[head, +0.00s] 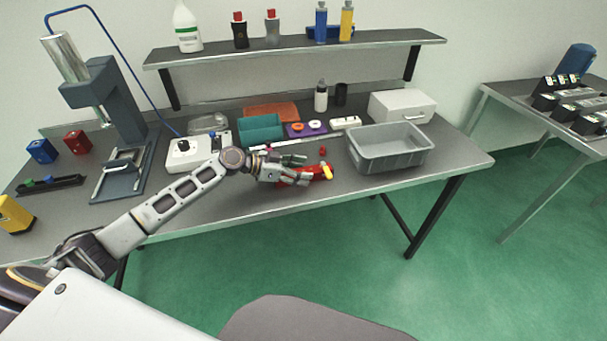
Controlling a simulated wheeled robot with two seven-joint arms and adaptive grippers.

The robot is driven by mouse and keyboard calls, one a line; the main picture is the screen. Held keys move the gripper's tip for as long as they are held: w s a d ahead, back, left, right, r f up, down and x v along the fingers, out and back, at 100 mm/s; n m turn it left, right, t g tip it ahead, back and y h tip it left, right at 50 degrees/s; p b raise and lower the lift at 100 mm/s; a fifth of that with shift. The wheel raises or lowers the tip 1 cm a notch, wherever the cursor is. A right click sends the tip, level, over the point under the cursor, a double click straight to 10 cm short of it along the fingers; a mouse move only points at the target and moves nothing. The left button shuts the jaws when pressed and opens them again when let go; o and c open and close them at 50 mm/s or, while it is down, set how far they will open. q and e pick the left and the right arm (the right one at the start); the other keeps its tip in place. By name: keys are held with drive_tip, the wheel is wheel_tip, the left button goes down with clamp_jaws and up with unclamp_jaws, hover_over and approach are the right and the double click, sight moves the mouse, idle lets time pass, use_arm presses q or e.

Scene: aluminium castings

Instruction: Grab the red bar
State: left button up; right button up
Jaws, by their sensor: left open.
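A red bar (317,169) lies on the grey workbench (225,200), near its front edge. A small yellow piece (327,172) is at its right end. My left gripper (306,170) reaches in from the left over the bench and is open at the bar. Its fingers and palm cover the left part of the bar. I cannot tell whether the fingers touch it. My right gripper is not in view.
A grey bin (388,165) stands just right of the gripper. Behind are a teal tray (261,133), a purple block (306,130), a white power strip (346,123) and a small red piece (323,151). A press (110,100) and a white device (187,153) stand left.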

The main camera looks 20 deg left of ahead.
use_arm(q)
drive_tip(key=shift+w+d+f, duration=0.2)
drive_tip(key=shift+w+d, duration=0.05)
drive_tip(key=shift+d, duration=0.15)
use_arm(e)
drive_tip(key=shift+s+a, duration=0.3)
use_arm(q)
drive_tip(key=c, duration=1.2)
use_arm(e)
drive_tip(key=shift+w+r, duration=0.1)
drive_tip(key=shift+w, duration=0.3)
use_arm(q)
drive_tip(key=shift+c, duration=0.2)
wheel_tip(320, 180, up, 10)
drive_tip(key=shift+f, duration=0.1)
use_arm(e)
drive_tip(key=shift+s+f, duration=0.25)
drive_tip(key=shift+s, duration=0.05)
